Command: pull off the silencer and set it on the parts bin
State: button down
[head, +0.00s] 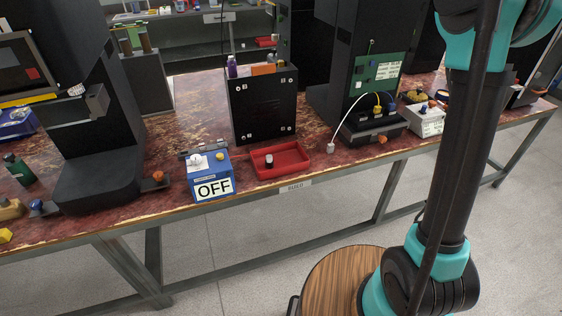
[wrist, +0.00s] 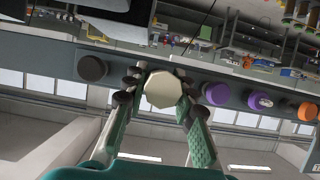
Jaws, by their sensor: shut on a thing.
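In the wrist view my gripper (wrist: 159,85) is shut on a pale, many-sided piece, which I take to be the silencer (wrist: 163,89). The fingertips press on it from both sides. It appears in line with a row of round pieces on a grey bar; whether it is still attached I cannot tell. In the head view a shallow red tray, likely the parts bin (head: 299,166), lies on the bench near the front edge. A small dark piece with a pale top (head: 269,160) stands in it. My gripper and the silencer are out of the head view.
The grey bar (wrist: 65,57) also carries a dark knob (wrist: 92,68), purple pieces (wrist: 260,101) and an orange one (wrist: 307,112). In the head view a blue "OFF" box (head: 213,187) stands left of the tray, and a tall black box (head: 262,105) stands behind it.

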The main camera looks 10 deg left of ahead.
jog(key=shift+s+d, duration=0.25)
jog(key=shift+s, duration=0.05)
dwell(0.4)
jog(key=shift+s+d, duration=0.5)
jog(key=shift+s, duration=0.3)
jog(key=shift+s+d, duration=0.5)
jog(key=shift+s, duration=0.25)
